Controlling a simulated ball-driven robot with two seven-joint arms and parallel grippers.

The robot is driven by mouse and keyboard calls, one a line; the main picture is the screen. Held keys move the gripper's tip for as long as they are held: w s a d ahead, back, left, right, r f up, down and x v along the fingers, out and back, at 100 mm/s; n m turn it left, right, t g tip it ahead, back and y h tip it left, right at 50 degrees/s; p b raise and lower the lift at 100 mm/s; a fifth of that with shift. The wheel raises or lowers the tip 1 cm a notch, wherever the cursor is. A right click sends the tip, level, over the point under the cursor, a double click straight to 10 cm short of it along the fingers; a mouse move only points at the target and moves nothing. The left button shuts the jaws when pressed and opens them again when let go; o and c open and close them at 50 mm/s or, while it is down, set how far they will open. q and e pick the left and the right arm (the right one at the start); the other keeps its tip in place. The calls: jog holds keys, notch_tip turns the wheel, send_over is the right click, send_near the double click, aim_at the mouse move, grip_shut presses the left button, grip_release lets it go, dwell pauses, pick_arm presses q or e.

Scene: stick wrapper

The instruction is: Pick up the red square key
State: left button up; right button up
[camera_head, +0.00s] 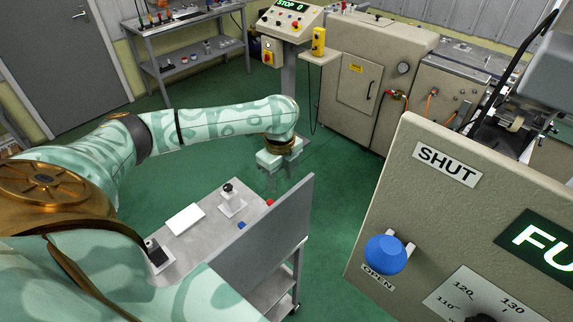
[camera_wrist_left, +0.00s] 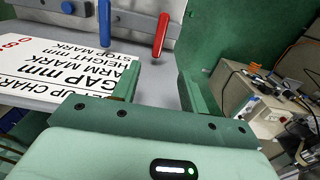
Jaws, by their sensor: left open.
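The red square key (camera_wrist_left: 160,35) shows in the left wrist view as a slim red handle with a metal tip near the grey surface. In the head view it is a small red spot (camera_head: 269,202) near the far end of the grey cart. My left gripper (camera_head: 278,178) is just beyond and above it. In the wrist view the jaws (camera_wrist_left: 156,80) are open and empty, with the red key ahead of them, between their lines and nearer the right finger. They do not appear to touch it. My right gripper is not in view.
A blue-handled key (camera_wrist_left: 104,23) stands left of the red one. A printed chart (camera_wrist_left: 75,65) lies on the cart. The cart's upright grey panel (camera_head: 262,240) rises along its right side. A small block with a black knob (camera_head: 231,200) stands nearby. A large control panel (camera_head: 440,220) fills the right.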

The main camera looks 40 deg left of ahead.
pick_arm(q)
jog(key=f+b, duration=0.2)
jog(key=f, duration=0.7)
jog(key=shift+s+f, duration=0.2)
jog(key=shift+f, duration=0.65)
jog(key=f, duration=0.1)
jog(key=f+b, duration=0.1)
jog(key=f, duration=0.3)
jog(key=shift+w+a, duration=0.1)
jog(key=shift+a, duration=0.25)
jog(key=shift+r, duration=0.1)
grip_shut()
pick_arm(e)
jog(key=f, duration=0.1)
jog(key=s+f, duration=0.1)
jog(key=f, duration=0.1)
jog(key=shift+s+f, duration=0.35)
